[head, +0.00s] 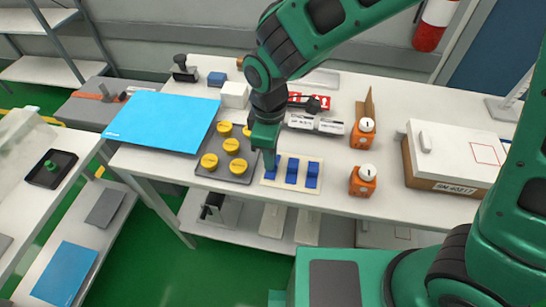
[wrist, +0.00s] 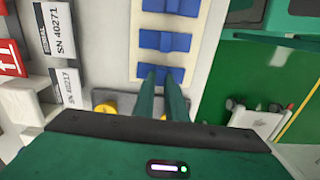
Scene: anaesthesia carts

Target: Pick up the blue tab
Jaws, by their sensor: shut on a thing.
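Three blue tabs stand in a row on a cream board near the table's front edge: the left tab (head: 271,172), the middle tab (head: 291,171) and the right tab (head: 312,174). My gripper (head: 269,164) points down at the left tab and partly hides it. In the wrist view, my gripper's two green fingers (wrist: 163,76) are close together and shut on this nearest tab (wrist: 145,71). The middle tab (wrist: 163,40) and right tab (wrist: 171,6) stand free beyond it. The held tab appears to be still at its place on the board.
A grey plate with yellow round knobs (head: 209,161) is just left of the board. Two orange blocks with white tops (head: 362,180) stand to the right. A labelled grey part (head: 315,123) lies behind, and a white-topped box (head: 455,155) is at far right.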

